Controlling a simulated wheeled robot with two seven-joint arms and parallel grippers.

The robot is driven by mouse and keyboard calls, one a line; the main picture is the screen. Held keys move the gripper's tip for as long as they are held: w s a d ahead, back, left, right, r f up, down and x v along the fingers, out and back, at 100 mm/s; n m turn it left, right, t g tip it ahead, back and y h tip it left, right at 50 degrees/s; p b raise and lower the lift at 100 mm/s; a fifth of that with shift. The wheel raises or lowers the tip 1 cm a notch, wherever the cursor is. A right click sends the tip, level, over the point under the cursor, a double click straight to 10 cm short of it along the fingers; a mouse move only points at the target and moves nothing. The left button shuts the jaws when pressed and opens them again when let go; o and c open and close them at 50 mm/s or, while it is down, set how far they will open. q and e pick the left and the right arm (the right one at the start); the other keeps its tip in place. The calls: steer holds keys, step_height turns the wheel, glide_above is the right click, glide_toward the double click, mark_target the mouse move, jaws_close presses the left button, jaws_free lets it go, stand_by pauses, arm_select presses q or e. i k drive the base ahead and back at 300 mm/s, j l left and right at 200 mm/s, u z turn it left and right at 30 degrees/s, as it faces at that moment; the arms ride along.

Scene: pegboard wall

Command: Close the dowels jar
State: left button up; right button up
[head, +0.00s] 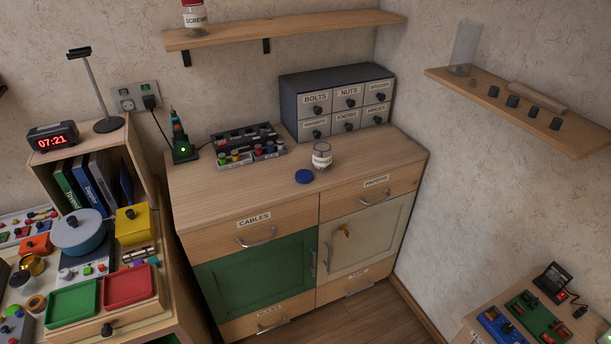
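A small clear jar (322,155) with a pale label stands upright on the wooden cabinet top, right of centre. The label is too small to read, so I cannot confirm that it says dowels. The jar appears open at the top, with a blue tint around its rim. A round blue lid (304,176) lies flat on the cabinet top, just front-left of the jar and apart from it. Neither of my grippers shows in the head view.
A grey drawer unit (299,98) stands behind the jar. A rack of small coloured-capped items (246,148) and a green-lit charger (183,150) stand to the left. The cabinet top (375,155) is clear right of the jar. A shelf (290,29) holds a screws jar (194,18).

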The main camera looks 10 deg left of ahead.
mark_target(322, 153)
steer(key=i, duration=0.9)
